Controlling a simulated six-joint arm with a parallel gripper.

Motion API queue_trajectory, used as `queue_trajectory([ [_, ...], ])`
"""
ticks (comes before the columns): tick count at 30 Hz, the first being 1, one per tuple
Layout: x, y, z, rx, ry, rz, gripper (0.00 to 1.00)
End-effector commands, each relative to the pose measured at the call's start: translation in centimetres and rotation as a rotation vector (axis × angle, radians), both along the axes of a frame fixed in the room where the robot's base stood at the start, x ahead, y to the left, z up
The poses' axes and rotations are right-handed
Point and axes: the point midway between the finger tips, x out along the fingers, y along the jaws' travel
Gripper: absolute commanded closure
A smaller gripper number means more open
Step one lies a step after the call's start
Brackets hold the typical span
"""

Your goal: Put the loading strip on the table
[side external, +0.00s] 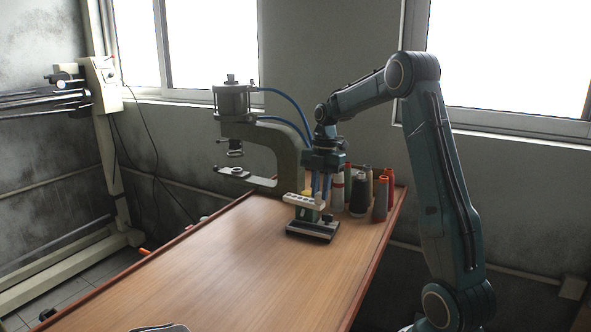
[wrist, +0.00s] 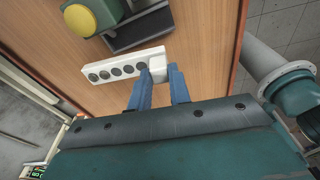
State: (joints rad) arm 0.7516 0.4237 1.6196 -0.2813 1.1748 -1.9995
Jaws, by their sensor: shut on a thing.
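The loading strip is a white bar with a row of dark round holes. In the wrist view the loading strip (wrist: 112,69) reaches left from between the blue fingers of my gripper (wrist: 162,82), which is shut on its right end. In the side view the strip (side external: 304,201) is held level in front of a green and black device, under my gripper (side external: 321,190). It appears to be above the wooden table (side external: 230,250); the exact gap is hard to tell.
The device with a yellow button (wrist: 92,14) and dark base (side external: 313,232) stands close behind the strip. Several thread spools (side external: 360,195) stand to the right.

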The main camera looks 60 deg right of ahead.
Motion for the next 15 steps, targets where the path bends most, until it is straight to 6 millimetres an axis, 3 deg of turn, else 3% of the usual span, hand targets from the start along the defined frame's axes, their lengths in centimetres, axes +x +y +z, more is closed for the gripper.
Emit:
queue_trajectory([
  [15,4.4,7.6,-2.2,-0.011,0.005,-0.405,1.00],
])
